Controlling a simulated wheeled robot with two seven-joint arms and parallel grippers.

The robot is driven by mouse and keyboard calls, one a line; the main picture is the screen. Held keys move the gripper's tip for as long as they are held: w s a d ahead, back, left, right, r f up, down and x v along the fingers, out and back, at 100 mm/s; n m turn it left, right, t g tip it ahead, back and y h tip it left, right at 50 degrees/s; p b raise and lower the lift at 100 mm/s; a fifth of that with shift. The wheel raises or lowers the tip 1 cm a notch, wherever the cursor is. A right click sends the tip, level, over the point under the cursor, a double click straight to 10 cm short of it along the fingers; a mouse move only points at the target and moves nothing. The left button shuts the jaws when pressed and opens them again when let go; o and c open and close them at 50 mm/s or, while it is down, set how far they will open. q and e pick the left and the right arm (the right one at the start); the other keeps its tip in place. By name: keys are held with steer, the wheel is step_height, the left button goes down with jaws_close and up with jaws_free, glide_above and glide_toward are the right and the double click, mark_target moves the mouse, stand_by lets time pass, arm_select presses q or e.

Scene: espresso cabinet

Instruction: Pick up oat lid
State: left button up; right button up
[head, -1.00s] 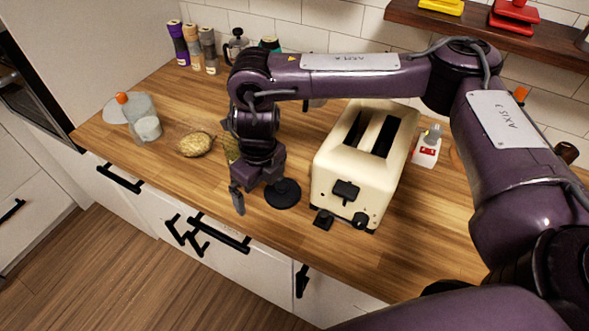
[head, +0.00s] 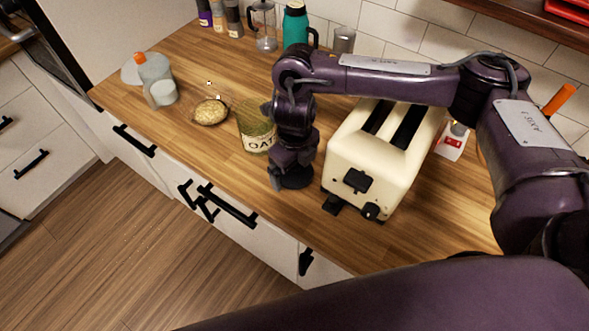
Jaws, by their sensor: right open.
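The oat jar (head: 257,138), a greenish glass jar with an "OAT" label, stands on the wooden counter with no lid on top. A dark round disc that looks like the oat lid (head: 296,183) lies on the counter between the jar and the toaster. My right gripper (head: 289,167) points down right over this disc, with its fingers open. The gripper hides much of the disc, and I cannot tell whether the fingers touch it. My left gripper is not in view.
A cream toaster (head: 372,165) stands close to the right of my right gripper. A teal flask (head: 296,27) and French press (head: 262,27) are at the back. The counter's front edge is near.

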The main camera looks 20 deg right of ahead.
steer(key=shift+a+f, duration=0.1)
steer(key=shift+f, duration=0.1)
steer(key=shift+c, duration=0.4)
steer(key=c, duration=0.8)
steer(key=shift+r, duration=0.1)
